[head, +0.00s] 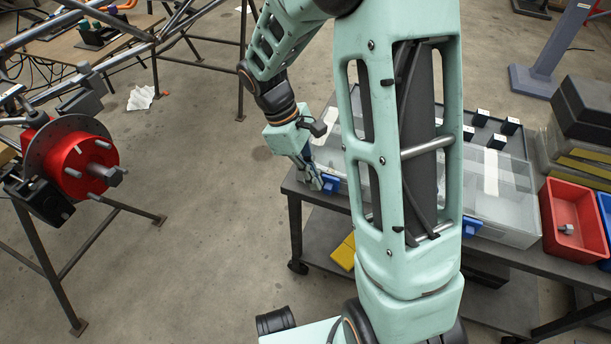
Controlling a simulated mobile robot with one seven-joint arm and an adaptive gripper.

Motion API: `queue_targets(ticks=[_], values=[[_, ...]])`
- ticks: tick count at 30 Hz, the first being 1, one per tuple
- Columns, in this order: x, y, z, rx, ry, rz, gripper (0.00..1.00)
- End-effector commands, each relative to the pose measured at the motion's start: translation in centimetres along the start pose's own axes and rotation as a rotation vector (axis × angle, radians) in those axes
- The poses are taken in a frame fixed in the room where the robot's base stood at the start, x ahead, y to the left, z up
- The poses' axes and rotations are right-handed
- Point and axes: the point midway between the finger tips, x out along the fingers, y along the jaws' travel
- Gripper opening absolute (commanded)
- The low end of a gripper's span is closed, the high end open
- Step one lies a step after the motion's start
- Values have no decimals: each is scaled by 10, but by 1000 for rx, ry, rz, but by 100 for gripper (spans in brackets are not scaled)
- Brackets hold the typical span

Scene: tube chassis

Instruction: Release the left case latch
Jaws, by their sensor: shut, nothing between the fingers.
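A clear-lidded case (502,196) lies on the dark cart top, its middle hidden behind my arm. A blue latch (330,183) is on its front side at the left. A second blue latch (471,228) is on the front side further right. My gripper (316,184) is shut and empty at the left latch, with its fingertips pointing down. The fingertips are small here, and I cannot tell whether they touch the latch.
A red bin (570,222) stands right of the case with a grey part in it. Dark boxes (583,105) are stacked behind it. A tube chassis with a red hub (80,160) stands at the left.

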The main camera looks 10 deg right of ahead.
Motion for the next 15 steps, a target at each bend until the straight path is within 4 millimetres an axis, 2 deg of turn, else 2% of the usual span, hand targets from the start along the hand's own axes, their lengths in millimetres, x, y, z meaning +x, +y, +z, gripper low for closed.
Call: queue_targets(ticks=[9, 15], values=[[0, 0, 2, 0, 0, 0, 0], [9, 1, 29, 3, -2, -1, 0]])
